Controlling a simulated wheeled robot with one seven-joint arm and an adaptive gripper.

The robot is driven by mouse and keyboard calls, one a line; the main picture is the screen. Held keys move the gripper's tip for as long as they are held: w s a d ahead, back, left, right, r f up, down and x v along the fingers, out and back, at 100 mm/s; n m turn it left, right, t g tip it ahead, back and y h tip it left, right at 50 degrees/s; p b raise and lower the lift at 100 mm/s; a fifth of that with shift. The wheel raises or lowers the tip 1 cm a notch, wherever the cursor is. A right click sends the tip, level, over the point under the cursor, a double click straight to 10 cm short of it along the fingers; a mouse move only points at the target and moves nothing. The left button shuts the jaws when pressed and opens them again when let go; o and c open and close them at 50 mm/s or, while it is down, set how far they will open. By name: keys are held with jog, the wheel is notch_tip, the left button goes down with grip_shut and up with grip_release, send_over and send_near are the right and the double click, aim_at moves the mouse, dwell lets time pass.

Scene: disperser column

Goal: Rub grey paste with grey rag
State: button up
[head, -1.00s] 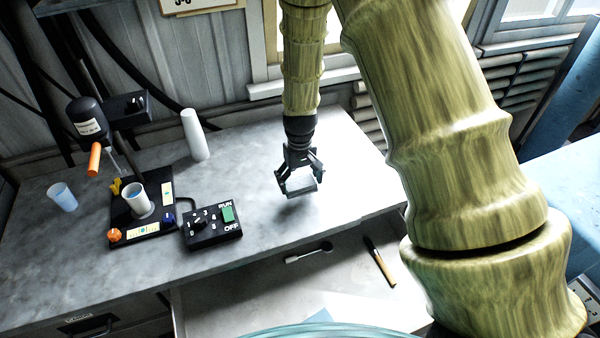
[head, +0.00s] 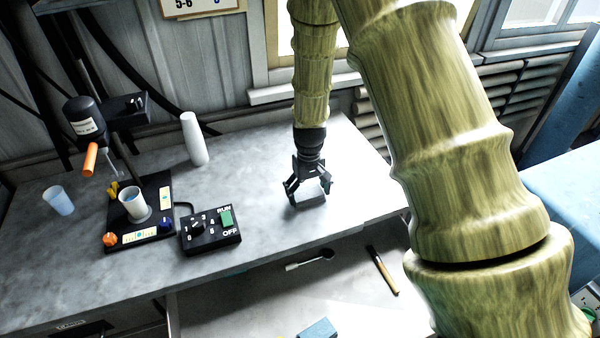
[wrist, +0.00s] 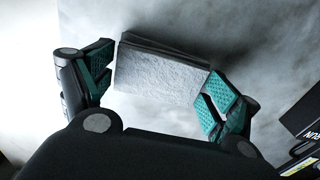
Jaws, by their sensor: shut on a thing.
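My gripper (head: 308,198) is low over the right part of the grey bench top, pointing down. It is shut on the grey rag, which shows in the wrist view (wrist: 160,75) as a flat, pale, layered rectangle between the two teal-padded fingers. The rag is very small and dark in the head view. I cannot tell whether it touches the bench. I cannot make out any grey paste on the mottled grey surface; a dark patch beside the rag in the wrist view looks like shadow.
Left of my gripper stand a black control box (head: 210,232), a disperser stand with a white cup (head: 134,203), a blue cup (head: 58,200) and a white cylinder (head: 194,138). An open drawer (head: 250,300) in front holds a spoon, a brush (head: 382,270) and a blue block (head: 318,328).

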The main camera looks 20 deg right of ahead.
jog(key=shift+a+r+p, duration=0.1)
jog(key=shift+a+p, duration=0.25)
jog(key=shift+a, duration=0.85)
jog(key=shift+w+r+p, duration=0.1)
jog(key=shift+r+p, duration=2.5)
jog(key=shift+r, duration=1.5)
